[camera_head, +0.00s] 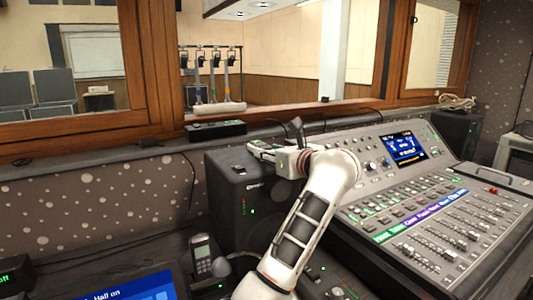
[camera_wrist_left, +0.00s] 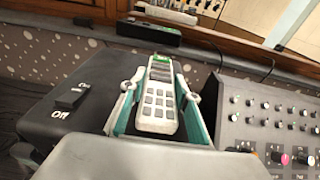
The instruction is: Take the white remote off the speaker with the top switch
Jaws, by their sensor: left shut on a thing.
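The white remote (camera_wrist_left: 158,103), with grey keys and a small green screen, lies lengthwise between the teal-lined fingers of my left gripper (camera_head: 277,153). The gripper is shut on it, from both sides. The black speaker (camera_head: 225,190) is below and around the gripper; its top shows in the left wrist view (camera_wrist_left: 62,128). A black rocker switch (camera_wrist_left: 72,97) marked "Off" is on that top, left of the remote. I cannot tell whether the remote touches the speaker top. My right gripper is not in view.
A mixing console (camera_head: 430,215) with faders and a screen stands close on the right. A black box (camera_head: 216,130) lies on the ledge under the window behind. A cordless phone (camera_head: 203,258) stands in front of the speaker, and a blue display (camera_head: 135,290) is at the lower left.

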